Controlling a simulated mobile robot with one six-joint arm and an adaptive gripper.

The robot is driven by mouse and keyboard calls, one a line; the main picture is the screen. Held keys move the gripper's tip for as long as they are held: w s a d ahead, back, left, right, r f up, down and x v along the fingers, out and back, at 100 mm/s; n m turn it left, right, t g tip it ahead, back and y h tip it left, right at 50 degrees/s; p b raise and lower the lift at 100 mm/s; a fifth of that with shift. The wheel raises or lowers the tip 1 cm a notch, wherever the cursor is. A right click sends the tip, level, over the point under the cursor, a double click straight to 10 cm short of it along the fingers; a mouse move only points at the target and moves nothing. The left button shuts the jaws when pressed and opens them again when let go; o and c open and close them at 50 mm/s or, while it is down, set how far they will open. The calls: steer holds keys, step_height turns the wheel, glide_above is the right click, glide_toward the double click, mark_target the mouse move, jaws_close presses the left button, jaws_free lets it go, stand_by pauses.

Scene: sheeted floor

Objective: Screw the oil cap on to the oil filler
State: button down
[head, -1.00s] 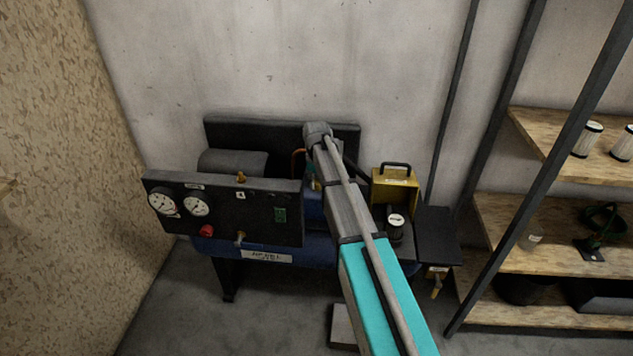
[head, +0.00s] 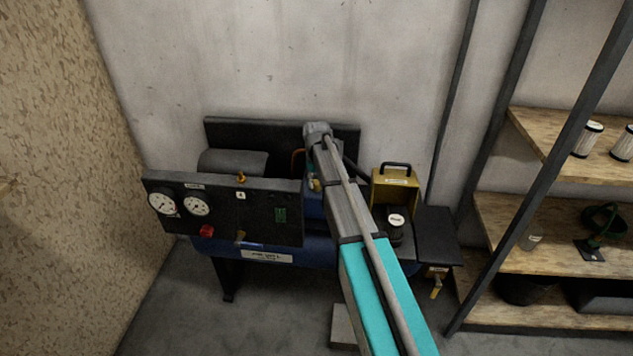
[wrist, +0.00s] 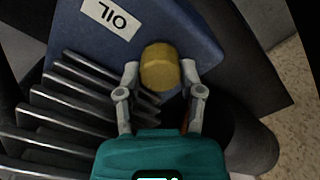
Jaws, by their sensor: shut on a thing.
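In the wrist view, the yellow oil cap (wrist: 160,67) sits between the two grey fingers of my gripper (wrist: 160,78), which is shut on it. The cap is over the blue housing, just below the white label reading OIL (wrist: 111,13). The oil filler is hidden beneath the cap, and I cannot tell whether the two touch. In the head view, my arm reaches over the compressor (head: 268,247) and hides the gripper and the cap.
Metal cooling fins (wrist: 75,105) lie left of the gripper. The black gauge panel (head: 260,215) stands at the compressor's front left. A yellow box (head: 394,188) stands right of my arm. A wooden shelf unit (head: 520,222) is at the right, with a concrete wall behind.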

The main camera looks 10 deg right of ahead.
steer(key=m, duration=0.4)
steer(key=shift+m, duration=0.3)
steer(key=m, duration=0.4)
steer(key=shift+m, duration=0.3)
steer(key=shift+c, duration=0.7)
jaws_free()
steer(key=s+n, duration=0.4)
steer(key=s, duration=2.5)
step_height(320, 180, up, 19)
steer(key=p, duration=1.8)
steer(key=shift+a+f+p, duration=0.15)
steer(key=shift+a+p, duration=0.15)
steer(key=shift+a, duration=0.15)
